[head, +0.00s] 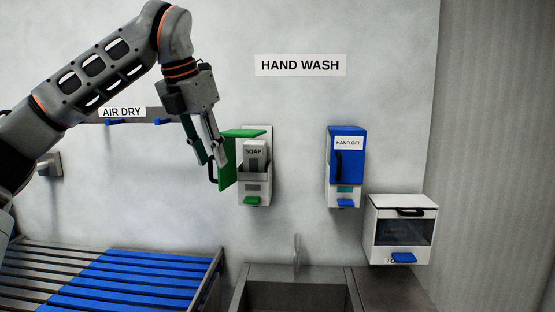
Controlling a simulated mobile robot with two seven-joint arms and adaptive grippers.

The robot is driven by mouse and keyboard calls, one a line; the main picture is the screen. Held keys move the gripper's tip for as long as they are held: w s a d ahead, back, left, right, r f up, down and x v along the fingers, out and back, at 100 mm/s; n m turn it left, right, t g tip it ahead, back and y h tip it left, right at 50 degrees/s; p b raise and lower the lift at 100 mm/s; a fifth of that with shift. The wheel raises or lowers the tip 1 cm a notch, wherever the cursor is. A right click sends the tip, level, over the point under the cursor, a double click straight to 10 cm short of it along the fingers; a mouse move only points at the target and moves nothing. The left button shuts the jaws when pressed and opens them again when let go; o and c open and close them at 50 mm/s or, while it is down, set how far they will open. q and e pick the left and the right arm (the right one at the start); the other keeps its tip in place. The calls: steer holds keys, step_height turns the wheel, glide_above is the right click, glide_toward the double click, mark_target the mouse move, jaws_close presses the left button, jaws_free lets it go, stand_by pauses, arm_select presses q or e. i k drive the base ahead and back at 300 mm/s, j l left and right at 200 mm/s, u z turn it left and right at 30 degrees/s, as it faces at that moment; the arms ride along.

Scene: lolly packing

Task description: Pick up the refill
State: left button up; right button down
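A box marked SOAP (254,154) sits upright inside a white and green wall dispenser (256,186). The dispenser's green door (229,169) stands swung open to the left. No other refill is plainly in view. My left gripper (213,162) points down just left of this open door, with its fingertips by the door's black handle (212,172). I cannot tell whether the fingers touch the handle or how far apart they are. I see nothing carried in them. My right gripper is out of view.
A closed blue HAND GEL dispenser (346,158) and a white towel box (399,218) hang to the right. A sink (296,277) with a tap (297,250) lies below. A slatted grey and blue bench (125,281) is at lower left. The wall between the dispensers is clear.

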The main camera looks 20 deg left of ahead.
mark_target(254, 151)
steer(key=i+l, duration=0.7)
steer(key=i, duration=0.15)
steer(key=i+l+u, duration=0.1)
steer(key=i+u, duration=0.25)
steer(key=i+l+u, duration=0.15)
steer(key=i+u, duration=0.25)
steer(key=k, duration=0.05)
